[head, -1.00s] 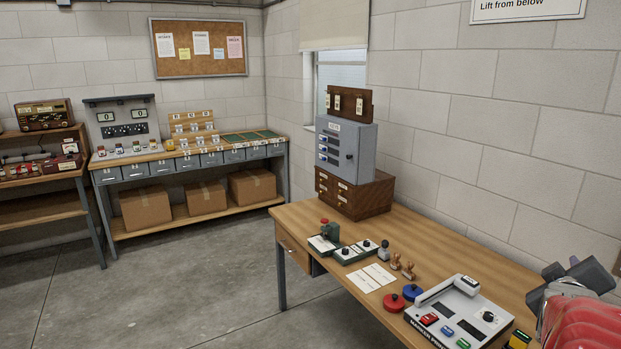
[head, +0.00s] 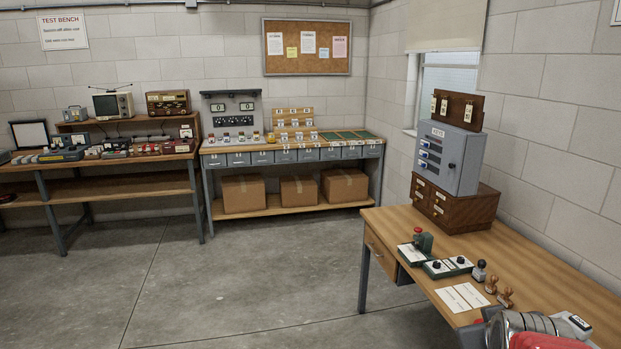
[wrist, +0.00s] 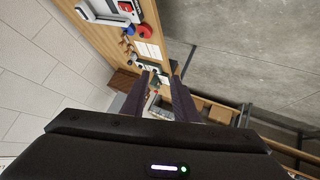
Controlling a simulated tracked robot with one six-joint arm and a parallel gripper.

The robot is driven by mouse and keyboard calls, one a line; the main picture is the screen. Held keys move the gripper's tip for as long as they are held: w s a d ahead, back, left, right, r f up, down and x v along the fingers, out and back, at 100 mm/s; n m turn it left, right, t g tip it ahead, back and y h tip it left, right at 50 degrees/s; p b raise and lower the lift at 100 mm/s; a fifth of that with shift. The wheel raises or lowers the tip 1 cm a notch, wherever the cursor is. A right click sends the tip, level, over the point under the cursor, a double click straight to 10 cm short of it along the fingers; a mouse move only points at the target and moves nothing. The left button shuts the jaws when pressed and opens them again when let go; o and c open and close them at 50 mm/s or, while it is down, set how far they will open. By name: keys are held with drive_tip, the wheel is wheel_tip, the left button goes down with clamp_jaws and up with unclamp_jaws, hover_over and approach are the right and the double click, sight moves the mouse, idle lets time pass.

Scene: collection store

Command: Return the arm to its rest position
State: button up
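My arm (head: 540,341), with a red cover and grey metal part, shows at the bottom right of the head view, in front of the near desk. Its fingertips cannot be made out there. In the wrist view, the two dark fingers of my gripper (wrist: 160,78) stand apart with a clear gap and nothing held between them. The far benches show beyond that gap. The near desk lies to the upper left of the fingers in the wrist view.
The wooden desk (head: 560,270) at right carries a grey cabinet (head: 452,155), a green stamping device (head: 422,243), stamps and white cards (head: 463,297). Benches with radios and drawers line the back wall. The concrete floor (head: 250,285) at centre and left is clear.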

drive_tip(key=s+a+g+y, duration=0.1)
drive_tip(key=s+a+y, duration=0.1)
drive_tip(key=s+a, duration=0.4)
drive_tip(key=s+a+g+y, duration=0.2)
drive_tip(key=s+a, duration=0.4)
drive_tip(key=a, duration=0.8)
drive_tip(key=shift+s+a, duration=0.15)
drive_tip(key=shift+s, duration=0.05)
